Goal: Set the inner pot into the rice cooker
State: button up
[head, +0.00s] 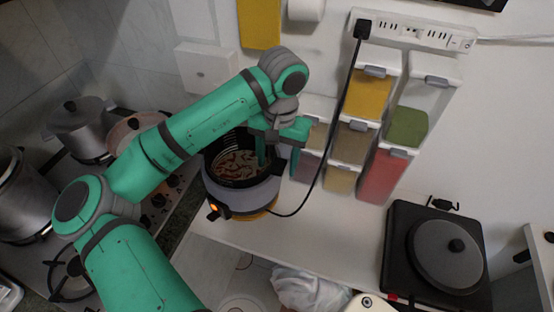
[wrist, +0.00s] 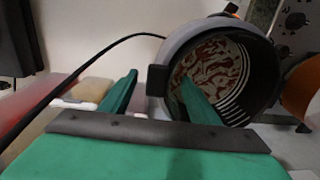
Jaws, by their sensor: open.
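The rice cooker (head: 243,197) is a grey, round body with an orange light at its front, standing on the white counter. It also shows in the wrist view (wrist: 178,42). The dark inner pot (head: 215,153) appears seated inside it, with a red and white patterned bottom or contents; its ribbed inside wall shows in the wrist view (wrist: 262,75). How deep it sits is hard to tell. My gripper (head: 278,152) is open at the cooker's right edge. In the wrist view the fingers (wrist: 158,98) straddle the rim, one over the opening, the other outside.
Spice dispensers (head: 382,175) stand close to the right. A black cord (head: 327,150) runs from the power strip (head: 415,32) past my gripper to the cooker. Pots on a stove (head: 80,125) are at left; a black hotplate with a lid (head: 447,255) is at right.

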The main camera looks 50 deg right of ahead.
jog(key=shift+r, duration=0.1)
notch_tip(320, 180, up, 11)
jog(key=shift+s, duration=0.2)
dwell(0.5)
